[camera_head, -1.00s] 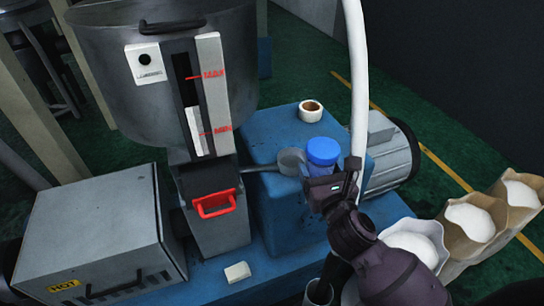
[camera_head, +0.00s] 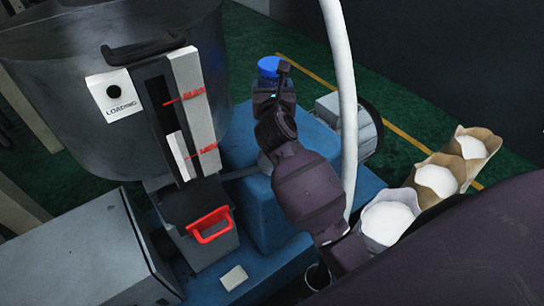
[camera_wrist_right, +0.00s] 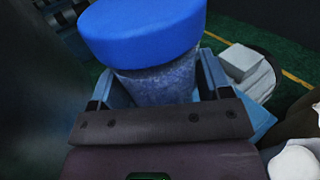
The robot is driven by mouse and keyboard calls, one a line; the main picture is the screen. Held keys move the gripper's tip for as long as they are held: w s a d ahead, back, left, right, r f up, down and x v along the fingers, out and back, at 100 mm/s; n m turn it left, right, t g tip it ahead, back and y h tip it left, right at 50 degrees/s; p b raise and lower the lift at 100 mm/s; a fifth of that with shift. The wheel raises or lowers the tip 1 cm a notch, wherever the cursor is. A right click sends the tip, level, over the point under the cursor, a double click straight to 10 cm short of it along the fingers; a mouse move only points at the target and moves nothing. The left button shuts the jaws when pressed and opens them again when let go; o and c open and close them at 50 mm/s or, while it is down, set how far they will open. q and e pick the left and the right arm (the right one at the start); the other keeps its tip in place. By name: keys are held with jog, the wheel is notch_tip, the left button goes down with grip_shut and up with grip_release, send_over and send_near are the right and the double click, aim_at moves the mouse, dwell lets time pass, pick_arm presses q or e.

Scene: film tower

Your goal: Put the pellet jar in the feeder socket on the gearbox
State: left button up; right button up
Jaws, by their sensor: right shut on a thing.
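The pellet jar has a bright blue lid (camera_head: 268,66) and a bluish-grey speckled body, which shows in the wrist view (camera_wrist_right: 158,84). My right gripper (camera_head: 273,88) is shut around the jar body, with a finger on each side. In the head view the jar is above the far part of the blue gearbox (camera_head: 258,205). The feeder socket is mostly hidden behind my right forearm, so I cannot tell the jar's height above it. My left gripper is not in view.
A large grey hopper (camera_head: 70,110) with a red-handled drawer (camera_head: 210,226) stands on the left. A white hose (camera_head: 343,90) hangs close to my right arm. Open bags of white pellets (camera_head: 388,222) stand at the right. A pale block (camera_head: 233,277) lies on the blue base.

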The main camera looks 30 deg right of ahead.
jog(key=shift+f+b, duration=2.8)
jog(key=shift+f, duration=7.1)
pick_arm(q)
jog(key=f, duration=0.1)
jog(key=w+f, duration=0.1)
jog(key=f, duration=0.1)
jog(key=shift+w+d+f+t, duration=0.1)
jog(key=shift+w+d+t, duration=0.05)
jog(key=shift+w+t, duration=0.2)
pick_arm(e)
jog(key=shift+r, duration=0.1)
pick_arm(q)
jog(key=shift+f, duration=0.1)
pick_arm(e)
jog(key=shift+f, duration=0.3)
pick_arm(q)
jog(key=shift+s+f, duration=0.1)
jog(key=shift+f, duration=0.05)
pick_arm(e)
jog(key=o, duration=1.1)
jog(key=shift+r, duration=0.15)
